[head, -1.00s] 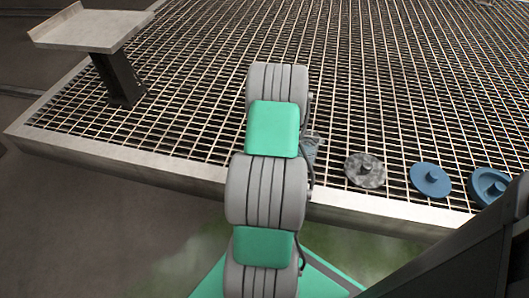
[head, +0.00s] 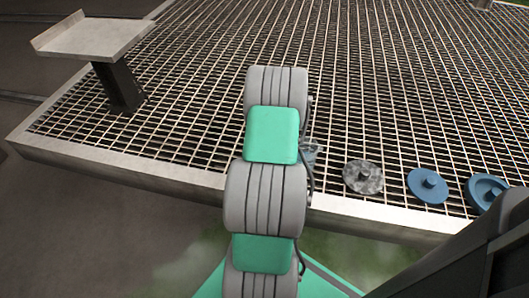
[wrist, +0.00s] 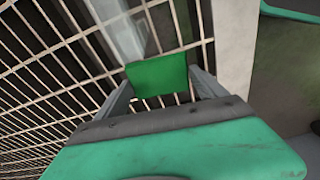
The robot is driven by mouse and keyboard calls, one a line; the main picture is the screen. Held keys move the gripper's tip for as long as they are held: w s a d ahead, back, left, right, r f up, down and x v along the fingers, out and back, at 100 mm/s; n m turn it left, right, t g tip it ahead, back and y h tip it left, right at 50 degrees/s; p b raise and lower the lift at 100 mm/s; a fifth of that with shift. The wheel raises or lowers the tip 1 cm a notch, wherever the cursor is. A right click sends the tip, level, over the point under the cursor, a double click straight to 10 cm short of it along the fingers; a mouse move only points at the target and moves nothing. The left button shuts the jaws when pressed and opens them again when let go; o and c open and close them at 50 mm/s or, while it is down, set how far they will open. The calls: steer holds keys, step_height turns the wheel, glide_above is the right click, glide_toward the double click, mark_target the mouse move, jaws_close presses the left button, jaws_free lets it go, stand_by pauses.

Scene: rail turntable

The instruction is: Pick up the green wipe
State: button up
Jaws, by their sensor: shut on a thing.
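The green wipe (wrist: 158,75) is a flat, bright green piece in the wrist view. It sits between the two fingers of my gripper (wrist: 163,88), which is shut on it. Grating bars show behind and below the wipe, and I cannot tell how far above the grating it is. In the head view my arm hides the wipe and most of the gripper.
A metal grating deck (head: 200,110) with a pale edge beam fills the head view. A grey mottled disc (head: 363,177), a blue disc (head: 428,185) and a blue wheel-like part (head: 485,192) lie to the right. A raised plate on a post (head: 95,38) stands at the upper left.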

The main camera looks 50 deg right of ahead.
steer(key=s+a+r+p, duration=0.5)
steer(key=s+a+r, duration=0.3)
steer(key=a+r, duration=0.2)
steer(key=shift+s+a, duration=0.35)
steer(key=shift+a, duration=0.2)
